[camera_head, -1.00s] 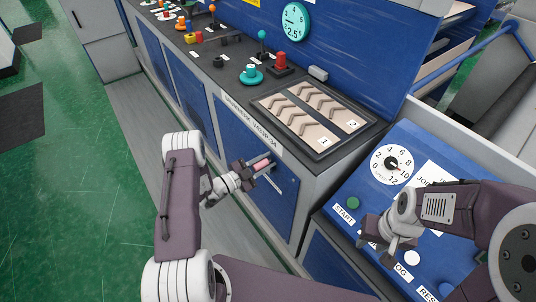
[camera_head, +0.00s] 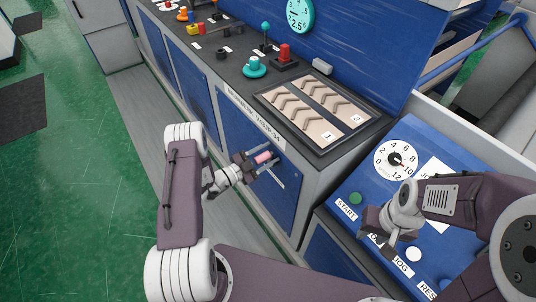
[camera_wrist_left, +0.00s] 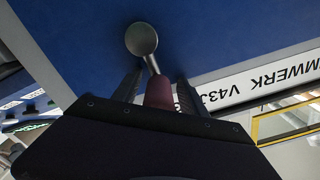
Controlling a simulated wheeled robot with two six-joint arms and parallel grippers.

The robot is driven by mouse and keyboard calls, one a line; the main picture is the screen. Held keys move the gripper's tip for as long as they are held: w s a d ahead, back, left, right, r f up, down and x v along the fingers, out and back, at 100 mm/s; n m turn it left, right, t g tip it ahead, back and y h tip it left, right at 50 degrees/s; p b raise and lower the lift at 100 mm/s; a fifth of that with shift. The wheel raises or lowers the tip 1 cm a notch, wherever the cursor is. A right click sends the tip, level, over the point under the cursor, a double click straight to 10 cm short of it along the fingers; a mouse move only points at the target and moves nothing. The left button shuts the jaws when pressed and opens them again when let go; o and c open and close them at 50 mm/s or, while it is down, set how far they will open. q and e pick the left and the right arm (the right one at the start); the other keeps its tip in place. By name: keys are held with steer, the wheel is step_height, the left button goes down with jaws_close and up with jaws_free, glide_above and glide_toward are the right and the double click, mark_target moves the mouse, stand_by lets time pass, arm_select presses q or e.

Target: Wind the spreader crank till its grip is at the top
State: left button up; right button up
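The spreader crank is on the blue front panel below the long white label. Its pink grip (camera_head: 263,157) shows at my left gripper (camera_head: 258,167). In the left wrist view, the crank's round grey hub (camera_wrist_left: 141,39) and short metal arm lead to the dark red grip (camera_wrist_left: 159,92). The grip lies between the two fingers of my left gripper (camera_wrist_left: 157,90), with a visible gap on the left-finger side and the right finger close beside it. The lower end of the grip is hidden by the gripper body. My right gripper (camera_head: 388,246) hangs over the blue control panel; its finger gap is unclear.
The control panel holds a white dial (camera_head: 395,160), a green START button (camera_head: 355,198) and a white button (camera_head: 414,254). Green floor lies open at the left.

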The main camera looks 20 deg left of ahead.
mark_target(255, 162)
arm_select(q)
steer(key=v, duration=0.9)
